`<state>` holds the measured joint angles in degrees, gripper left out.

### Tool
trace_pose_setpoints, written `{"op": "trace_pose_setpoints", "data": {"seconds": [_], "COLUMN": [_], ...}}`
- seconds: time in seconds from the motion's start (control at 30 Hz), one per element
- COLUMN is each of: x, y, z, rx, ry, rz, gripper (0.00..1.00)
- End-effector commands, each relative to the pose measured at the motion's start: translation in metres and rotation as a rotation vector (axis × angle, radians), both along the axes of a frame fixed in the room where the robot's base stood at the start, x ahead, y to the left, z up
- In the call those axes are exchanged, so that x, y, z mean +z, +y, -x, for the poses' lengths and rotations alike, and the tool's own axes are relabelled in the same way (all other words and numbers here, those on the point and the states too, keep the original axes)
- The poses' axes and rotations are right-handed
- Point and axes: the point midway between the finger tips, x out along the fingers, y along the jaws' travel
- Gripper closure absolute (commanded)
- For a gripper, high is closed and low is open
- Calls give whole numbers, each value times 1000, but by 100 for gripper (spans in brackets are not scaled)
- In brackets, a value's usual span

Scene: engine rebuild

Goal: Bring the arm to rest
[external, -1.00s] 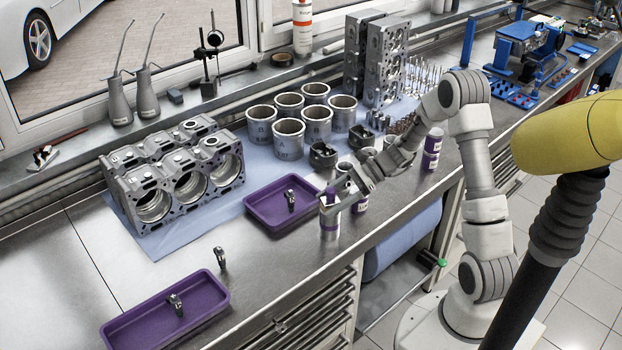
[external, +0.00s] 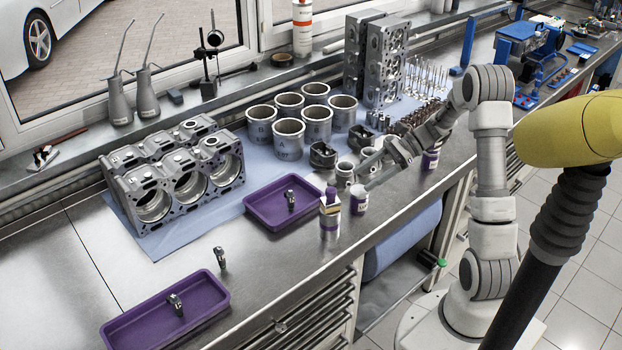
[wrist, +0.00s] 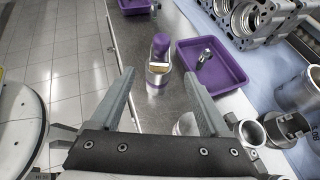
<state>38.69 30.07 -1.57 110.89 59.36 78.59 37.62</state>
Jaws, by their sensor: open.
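My gripper (external: 378,170) is open and empty above the workbench, to the right of the purple-and-silver canister. In the wrist view its two fingers (wrist: 158,100) stand wide apart. The canister (external: 330,218) stands upright near the bench's front edge, apart from the fingers. In the wrist view the canister (wrist: 158,75) shows beyond and between the fingertips. My arm bends up from its base at the right, with the elbow raised.
Purple trays (external: 246,209) (external: 107,331) hold small metal parts. An engine block (external: 130,205), cylinder liners (external: 289,154) and cylinder heads (external: 397,50) stand behind. Small cups (external: 359,205) and another purple canister (external: 431,150) are near my gripper.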

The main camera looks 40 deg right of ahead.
Motion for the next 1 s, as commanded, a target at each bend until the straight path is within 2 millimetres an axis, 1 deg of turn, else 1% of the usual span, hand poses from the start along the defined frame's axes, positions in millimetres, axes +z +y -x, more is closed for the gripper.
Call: {"op": "trace_pose_setpoints", "data": {"seconds": [0.43, 0.57, 0.67, 0.8, 0.9, 1.0], "x": [0, 5, 11, 21, 27, 34], "y": [1, 11, 28, 52, 64, 71], "z": [0, 6, 18, 44, 63, 80], "rx": [3, 62, 173, 391, 553, 714], "ry": [-2, -29, -82, -193, -285, -382], "rz": [3, 65, 180, 394, 549, 699], "gripper": [20, 20, 20, 20, 20, 20]}}
